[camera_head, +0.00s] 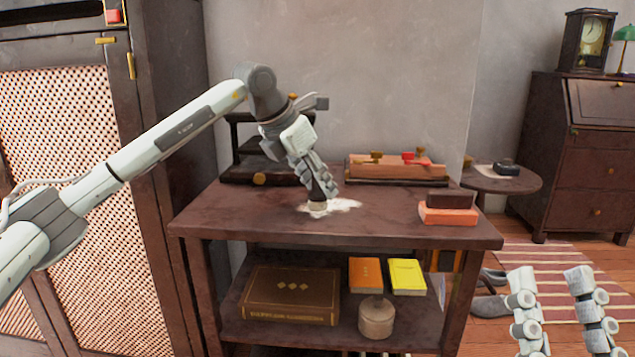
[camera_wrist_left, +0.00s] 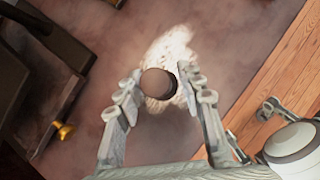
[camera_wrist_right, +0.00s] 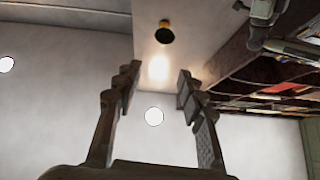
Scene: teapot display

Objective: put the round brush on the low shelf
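The round brush (camera_wrist_left: 157,84) stands upright on the table top in a patch of white powder (camera_head: 345,205); the left wrist view shows its round brown end from above. My left gripper (camera_head: 318,190) reaches down over it, one finger on each side. I cannot tell whether the fingers press on it or leave a small gap. The low shelf (camera_head: 340,334) is under the table top. My right gripper (camera_head: 560,310) is open and empty at the lower right, away from the table, and shows open in the right wrist view (camera_wrist_right: 158,85).
The low shelf holds a large brown book (camera_head: 291,295), an orange book (camera_head: 366,275), a yellow book (camera_head: 407,277) and a round lidded pot (camera_head: 376,318). On the table top are an orange block (camera_head: 448,215) under a dark one, a wooden box (camera_head: 397,170) and a dark stand (camera_head: 262,168).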

